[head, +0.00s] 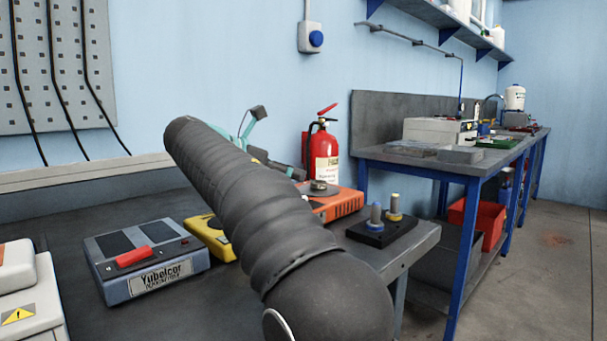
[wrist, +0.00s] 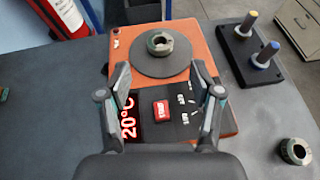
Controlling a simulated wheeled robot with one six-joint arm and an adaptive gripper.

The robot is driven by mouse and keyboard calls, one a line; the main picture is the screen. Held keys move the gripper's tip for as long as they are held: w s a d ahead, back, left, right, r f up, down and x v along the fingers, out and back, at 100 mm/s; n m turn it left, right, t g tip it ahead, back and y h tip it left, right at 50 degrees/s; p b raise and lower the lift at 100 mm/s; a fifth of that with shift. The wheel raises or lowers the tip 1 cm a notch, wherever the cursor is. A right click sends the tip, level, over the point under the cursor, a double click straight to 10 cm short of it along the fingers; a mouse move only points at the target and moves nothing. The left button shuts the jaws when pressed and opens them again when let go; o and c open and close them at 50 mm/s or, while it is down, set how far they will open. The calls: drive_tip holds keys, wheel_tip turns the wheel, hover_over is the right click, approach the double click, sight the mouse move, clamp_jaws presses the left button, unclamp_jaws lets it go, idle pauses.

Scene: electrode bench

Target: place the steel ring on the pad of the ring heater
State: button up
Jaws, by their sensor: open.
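The ring heater is an orange box (wrist: 218,118) with a round dark pad (wrist: 142,65) at its far end, a red button and a 20°C display. A dark grey metal ring (wrist: 160,43) lies flat on the pad, around its middle. A second, similar ring (wrist: 296,151) lies on the bench at the lower right of the wrist view, off the heater. I cannot tell which is the steel ring. My gripper (wrist: 160,71) is open and empty above the heater, its fingers pointing toward the pad. In the head view my arm hides part of the heater (head: 345,204).
A black stand (wrist: 240,50) with two grey pegs, one blue-topped and one yellow-topped, is right of the heater. A red fire extinguisher (head: 322,153) is behind. A grey-blue instrument (head: 150,255) and a yellow meter (head: 208,234) sit to the left.

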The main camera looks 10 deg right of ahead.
drive_tip(key=shift+v, duration=1.8)
